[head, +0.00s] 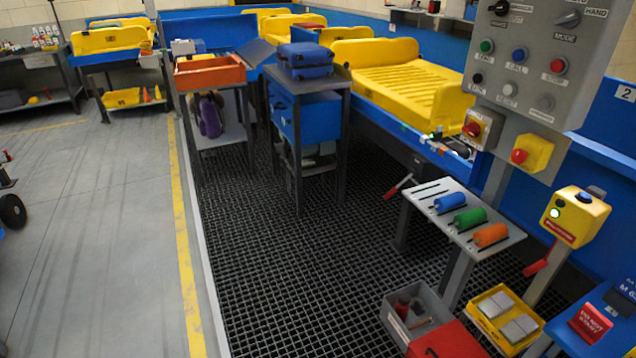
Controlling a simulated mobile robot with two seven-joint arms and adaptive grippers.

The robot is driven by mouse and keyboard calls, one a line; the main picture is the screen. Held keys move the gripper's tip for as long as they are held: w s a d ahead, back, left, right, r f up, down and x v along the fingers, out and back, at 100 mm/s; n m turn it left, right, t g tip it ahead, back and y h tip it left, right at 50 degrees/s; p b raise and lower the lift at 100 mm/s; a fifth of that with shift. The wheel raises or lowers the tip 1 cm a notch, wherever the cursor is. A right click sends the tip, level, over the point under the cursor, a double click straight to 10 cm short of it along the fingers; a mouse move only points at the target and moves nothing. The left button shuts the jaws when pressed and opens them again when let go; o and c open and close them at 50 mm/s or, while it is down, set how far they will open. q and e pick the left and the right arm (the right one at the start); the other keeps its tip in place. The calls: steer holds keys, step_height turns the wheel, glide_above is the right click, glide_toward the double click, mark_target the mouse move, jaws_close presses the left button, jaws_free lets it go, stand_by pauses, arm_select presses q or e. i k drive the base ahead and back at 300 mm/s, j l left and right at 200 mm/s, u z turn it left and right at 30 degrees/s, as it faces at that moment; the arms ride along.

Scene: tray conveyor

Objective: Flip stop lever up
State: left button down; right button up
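No lever in the head view carries a readable "stop lever" label. A red-handled lever (397,187) sticks out at a slant beside a grey slotted plate, its handle end low at the left. A second red lever (537,267) angles down to the left on the post under a yellow box with a lit green button (573,216). The grey slotted plate (484,247) bears a blue handle (448,202), a green handle (470,218) and an orange handle (491,235). I cannot tell which one is the stop lever. Neither of my grippers is in view.
A grey control panel (535,60) hangs at the upper right. A blue conveyor with yellow trays (405,80) runs behind. A grey bin (418,310), a yellow bin (503,318) and a red box (447,342) stand low in front. The dark grating (300,260) is largely clear.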

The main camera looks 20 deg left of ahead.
mark_target(391, 192)
steer(key=u, duration=0.25)
steer(key=z, duration=0.75)
steer(key=i+j+z, duration=0.25)
steer(key=j+z, duration=0.15)
steer(key=i+j+z, duration=0.15)
steer(key=j+z, duration=0.3)
steer(key=i+j+z, duration=0.1)
steer(key=j+z, duration=0.75)
steer(key=j, duration=0.8)
steer(key=k+j+z, duration=0.1)
steer(key=j, duration=0.6)
steer(key=k+j, duration=0.1)
steer(key=j, duration=0.55)
steer(key=j+z, duration=0.1)
steer(key=j, duration=0.6)
steer(key=k+j, duration=0.15)
steer(key=j, duration=0.5)
steer(key=z, duration=0.05)
